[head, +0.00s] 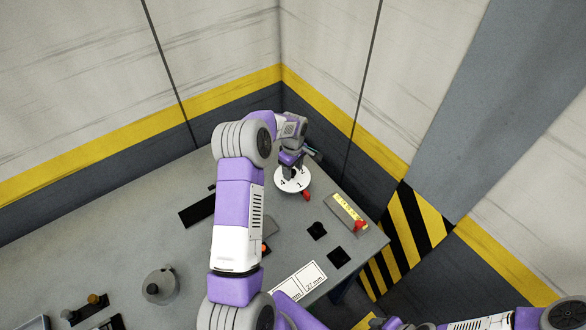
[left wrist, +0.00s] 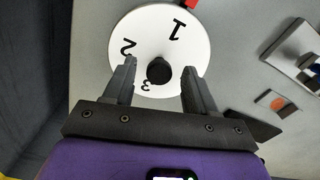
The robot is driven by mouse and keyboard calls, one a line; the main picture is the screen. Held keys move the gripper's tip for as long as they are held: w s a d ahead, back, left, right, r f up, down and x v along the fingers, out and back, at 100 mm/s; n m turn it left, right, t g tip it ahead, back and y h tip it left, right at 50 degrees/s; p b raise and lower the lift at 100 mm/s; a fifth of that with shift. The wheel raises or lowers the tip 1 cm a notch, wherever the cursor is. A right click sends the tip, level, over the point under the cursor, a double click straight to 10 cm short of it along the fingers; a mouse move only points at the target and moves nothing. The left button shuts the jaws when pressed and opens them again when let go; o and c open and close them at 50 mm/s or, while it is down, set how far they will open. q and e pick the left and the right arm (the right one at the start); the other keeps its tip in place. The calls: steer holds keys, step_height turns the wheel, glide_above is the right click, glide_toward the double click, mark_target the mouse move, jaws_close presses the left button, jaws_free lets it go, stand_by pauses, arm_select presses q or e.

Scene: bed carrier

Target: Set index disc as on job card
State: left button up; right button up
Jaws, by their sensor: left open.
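The index disc is white with black numerals, and it lies on the bench near the back corner in the head view (head: 299,186). In the left wrist view the disc (left wrist: 203,40) shows 1, 2 and 3, with a dark round knob (left wrist: 158,71) at its centre. A red marker (head: 306,195) sits at the disc's rim, nearest the 1. My left gripper (left wrist: 160,70) is open, with one finger on each side of the knob and gaps between. A white card (head: 299,281) with "mm" figures lies at the front edge, partly hidden. My right gripper is out of view; part of my right arm shows.
A yellow scale (head: 343,208) with a red knob (head: 359,225) is right of the disc. Dark square pads (head: 338,257) lie near it. A grey round part (head: 160,286) stands at the left front. Walls close off the back and right. The bench's left middle is clear.

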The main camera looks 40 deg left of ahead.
arm_select(q)
jaws_close()
stand_by(0.3)
